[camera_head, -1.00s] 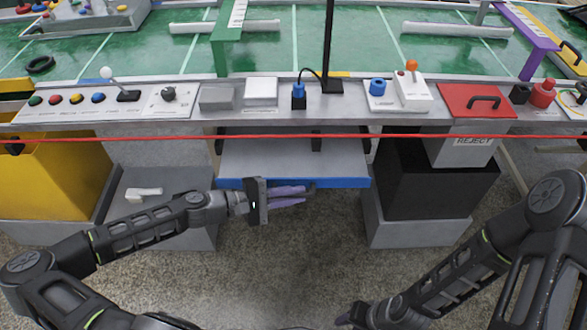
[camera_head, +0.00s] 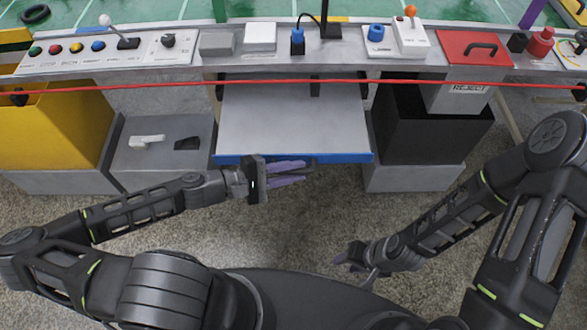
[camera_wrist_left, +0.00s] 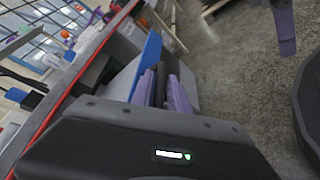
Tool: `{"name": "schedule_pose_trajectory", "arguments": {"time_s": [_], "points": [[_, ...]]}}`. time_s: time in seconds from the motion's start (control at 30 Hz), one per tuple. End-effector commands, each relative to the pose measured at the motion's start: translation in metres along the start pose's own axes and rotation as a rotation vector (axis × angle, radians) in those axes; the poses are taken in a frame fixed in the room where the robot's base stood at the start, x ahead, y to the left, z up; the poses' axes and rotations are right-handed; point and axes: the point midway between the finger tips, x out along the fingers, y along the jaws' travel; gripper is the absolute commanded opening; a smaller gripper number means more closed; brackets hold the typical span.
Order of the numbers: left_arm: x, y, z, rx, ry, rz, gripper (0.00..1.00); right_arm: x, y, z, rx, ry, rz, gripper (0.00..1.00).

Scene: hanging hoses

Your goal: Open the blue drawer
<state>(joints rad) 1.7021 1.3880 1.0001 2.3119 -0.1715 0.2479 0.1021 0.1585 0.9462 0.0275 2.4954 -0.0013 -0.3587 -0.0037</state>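The blue drawer (camera_head: 340,157) is under the middle of the workbench, pulled out, with its grey top surface in view and its blue front facing me. In the left wrist view the blue front (camera_wrist_left: 148,62) is just beyond the fingers. My left gripper (camera_head: 290,173) is at the drawer front, its purple fingers on either side of a dark handle, which they mostly hide. The left wrist view shows this dark part (camera_wrist_left: 161,82) between the fingers. My right gripper (camera_head: 347,260) hangs low, away from the drawer; its finger opening is unclear.
A red line (camera_head: 160,86) runs along the bench front above the drawer. A yellow bin (camera_head: 60,140) stands left and a black bin (camera_head: 430,130) right of the drawer. The floor (camera_head: 330,210) before the drawer is clear.

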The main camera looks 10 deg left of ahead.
Motion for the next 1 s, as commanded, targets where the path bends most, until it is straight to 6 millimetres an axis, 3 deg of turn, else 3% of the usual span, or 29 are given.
{"name": "schedule_pose_trajectory", "arguments": {"time_s": [0.37, 0.8, 1.0], "points": [[-0.006, 0.000, 0.000, 0.000, 0.001, -0.001, 0.22, -0.001, 0.000, 0.000, 0.000, 0.000, 0.000, 0.36], [-0.070, 0.000, -0.001, -0.001, 0.004, -0.001, 0.22, -0.006, -0.003, 0.000, 0.000, 0.000, 0.000, 0.36], [-0.079, 0.000, 0.000, 0.000, 0.000, 0.000, 0.22, -0.007, -0.003, 0.000, 0.000, 0.000, 0.000, 0.36]]}}
